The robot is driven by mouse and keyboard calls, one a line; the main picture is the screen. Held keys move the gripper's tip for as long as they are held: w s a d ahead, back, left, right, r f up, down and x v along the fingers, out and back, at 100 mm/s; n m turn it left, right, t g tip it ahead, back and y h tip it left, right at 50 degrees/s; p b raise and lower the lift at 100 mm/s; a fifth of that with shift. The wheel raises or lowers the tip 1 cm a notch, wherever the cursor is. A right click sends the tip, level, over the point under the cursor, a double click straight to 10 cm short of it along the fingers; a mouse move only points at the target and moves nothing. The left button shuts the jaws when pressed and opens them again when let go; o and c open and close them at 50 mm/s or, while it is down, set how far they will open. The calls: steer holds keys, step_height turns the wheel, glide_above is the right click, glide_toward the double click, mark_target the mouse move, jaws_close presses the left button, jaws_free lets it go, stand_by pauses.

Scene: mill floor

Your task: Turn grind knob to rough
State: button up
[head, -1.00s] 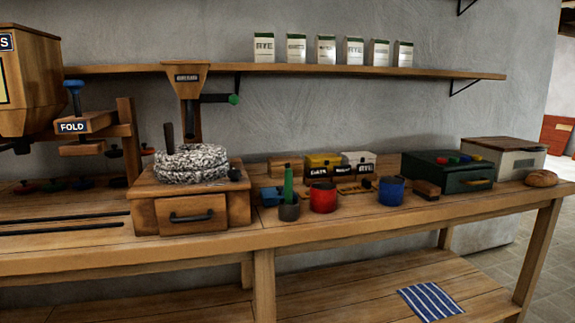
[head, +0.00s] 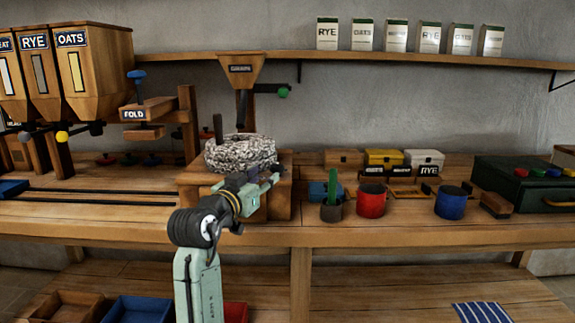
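The stone mill (head: 240,152) stands on a wooden box base (head: 282,203) on the bench, under a wooden hopper (head: 240,68). A dark upright handle (head: 218,128) rises at the stone's left. My gripper (head: 274,181) is in front of the base's upper right corner, where the small dark grind knob sits. The gripper and wrist cover most of the knob and the drawer front. I cannot read the knob's setting or tell whether the gripper touches it. The fingers are too small to tell open from shut.
Right of the mill stand a grey cup with a green item (head: 332,208), a red pot (head: 371,201) and a blue pot (head: 450,202). Grain bins (head: 90,70) and a FOLD press (head: 150,112) are at left. The bench front edge (head: 400,238) runs below.

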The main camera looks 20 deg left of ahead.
mark_target(275, 169)
steer(key=w, duration=0.2)
steer(key=w+p, duration=0.1)
steer(key=w, duration=0.2)
steer(key=w+d, duration=0.1)
steer(key=w, duration=0.2)
steer(key=shift+w+p, duration=0.2)
steer(key=shift+p, duration=0.2)
steer(key=shift+c, duration=0.6)
jaws_close()
